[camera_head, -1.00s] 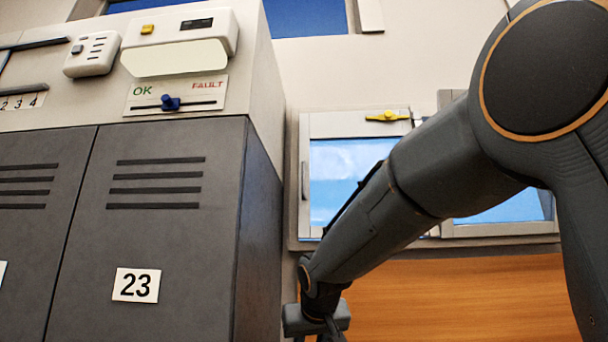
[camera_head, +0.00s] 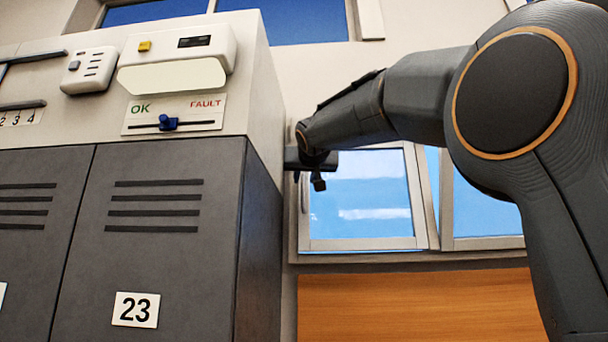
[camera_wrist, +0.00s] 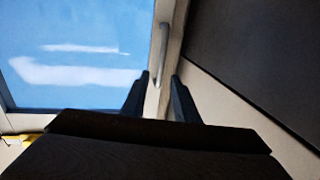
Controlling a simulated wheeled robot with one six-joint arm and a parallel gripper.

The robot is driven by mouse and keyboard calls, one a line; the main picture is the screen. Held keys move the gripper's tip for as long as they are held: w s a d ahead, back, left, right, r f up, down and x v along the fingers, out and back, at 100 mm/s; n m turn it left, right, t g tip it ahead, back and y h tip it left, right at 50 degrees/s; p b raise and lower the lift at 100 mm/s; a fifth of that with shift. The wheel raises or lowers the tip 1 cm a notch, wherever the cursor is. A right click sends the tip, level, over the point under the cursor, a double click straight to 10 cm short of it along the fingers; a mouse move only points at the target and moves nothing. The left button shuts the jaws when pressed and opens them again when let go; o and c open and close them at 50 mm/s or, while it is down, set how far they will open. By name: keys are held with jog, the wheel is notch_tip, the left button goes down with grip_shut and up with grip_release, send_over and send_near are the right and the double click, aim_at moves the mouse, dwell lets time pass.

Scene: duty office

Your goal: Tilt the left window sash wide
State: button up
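The left window sash (camera_head: 360,243) is a pale frame with blue glass, right of the lockers. Its right edge slants in the head view. My arm hides its top, so I cannot tell how far it is tilted. A slim grey handle (camera_wrist: 162,42) stands on the sash's side stile; it also shows at the sash's left edge in the head view (camera_head: 304,198). My gripper (camera_head: 318,182) is at the sash's upper left. In the wrist view my gripper (camera_wrist: 160,78) has its fingers apart, with the handle and stile showing ahead between them; contact is not visible.
A yellow piece (camera_wrist: 20,139) shows at the wrist view's lower left. Grey lockers (camera_head: 155,270) stand close to the left of the sash, with a panel (camera_head: 175,114) above. A right window (camera_head: 485,215) adjoins the sash. An orange wooden board (camera_head: 410,308) is below.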

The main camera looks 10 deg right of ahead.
jog(key=shift+w+d+p, duration=0.15)
jog(key=shift+w+p, duration=0.4)
jog(key=shift+w, duration=0.85)
grip_shut()
dwell(0.5)
